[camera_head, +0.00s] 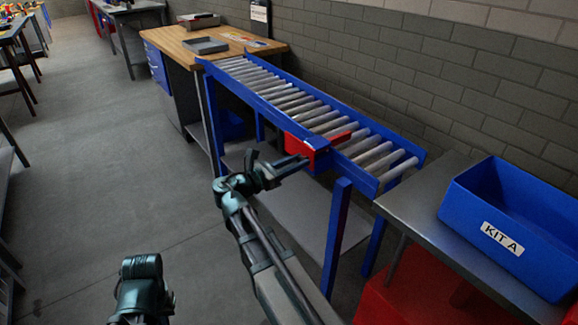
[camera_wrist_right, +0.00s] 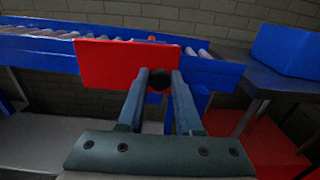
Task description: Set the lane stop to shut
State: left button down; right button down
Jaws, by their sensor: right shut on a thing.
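The lane stop is a red plate (camera_head: 308,147) on the near side rail of the roller lane (camera_head: 290,100). A red bar reaches from it over the rollers. In the right wrist view the red plate (camera_wrist_right: 105,62) faces me, and a dark round knob (camera_wrist_right: 158,80) sits at its lower right. My right gripper (camera_head: 298,163) is in front of the plate. Its fingers (camera_wrist_right: 158,84) are shut on the knob, one on each side. Of my left arm only a dark link shows at the bottom of the head view; its fingers are not visible.
A blue bin labelled KIT A (camera_head: 455,212) stands on a grey table (camera_head: 425,190) at the lane's right end. A wooden-topped bench (camera_head: 180,50) with grey trays is at the far left end. A brick wall runs behind. Open floor lies left of the lane.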

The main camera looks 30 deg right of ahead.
jog(key=c, duration=0.7)
grip_release()
jog(key=shift+o, duration=0.2)
jog(key=s+a, duration=0.1)
jog(key=a, duration=1.2)
jog(key=shift+a, duration=0.35)
